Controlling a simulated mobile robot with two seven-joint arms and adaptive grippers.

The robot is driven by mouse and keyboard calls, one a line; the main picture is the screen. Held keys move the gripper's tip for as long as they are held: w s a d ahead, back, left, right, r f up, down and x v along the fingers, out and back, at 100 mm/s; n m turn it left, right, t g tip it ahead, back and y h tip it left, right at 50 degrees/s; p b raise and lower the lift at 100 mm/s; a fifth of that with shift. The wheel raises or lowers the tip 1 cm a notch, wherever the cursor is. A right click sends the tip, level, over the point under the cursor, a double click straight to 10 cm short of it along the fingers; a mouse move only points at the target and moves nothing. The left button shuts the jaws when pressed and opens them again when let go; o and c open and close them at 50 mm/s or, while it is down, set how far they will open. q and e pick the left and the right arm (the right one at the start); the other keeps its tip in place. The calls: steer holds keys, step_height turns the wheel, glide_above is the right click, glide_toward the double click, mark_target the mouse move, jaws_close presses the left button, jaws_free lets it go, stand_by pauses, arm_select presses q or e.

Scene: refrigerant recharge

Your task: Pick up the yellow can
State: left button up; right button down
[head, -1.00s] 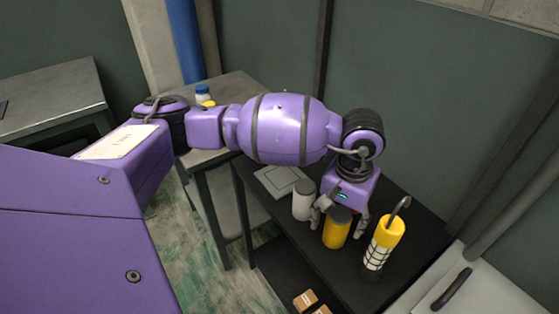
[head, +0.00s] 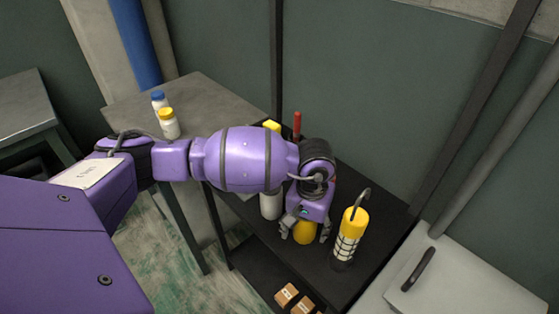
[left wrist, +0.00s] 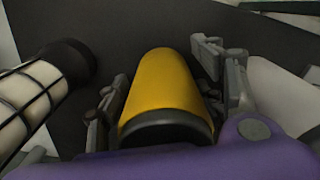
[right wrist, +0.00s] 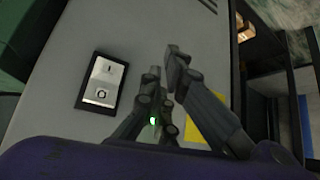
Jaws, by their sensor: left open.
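The yellow can (head: 305,233) stands upright on the dark table (head: 375,198). My left gripper (head: 306,230) is above it, pointing down, with its fingers open on either side. In the left wrist view the yellow can (left wrist: 160,82), with a dark end, lies between the two spread fingers (left wrist: 165,100). Gaps show on both sides, so it is not clamped. The gripper hides the can's top in the head view. My right gripper (right wrist: 165,75) shows only in the right wrist view, its fingertips close together; nothing is visible between them.
A caged work lamp (head: 348,235) with a yellow top and hook stands close right of the can. A white-grey can (head: 270,205) stands close left. Two bottles are on the back table (head: 190,90). A switch plate (right wrist: 102,85) lies below my right gripper.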

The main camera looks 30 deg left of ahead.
arm_select(q)
steer(key=shift+w+r, duration=0.15)
steer(key=shift+r, duration=0.05)
steer(key=c, duration=1.5)
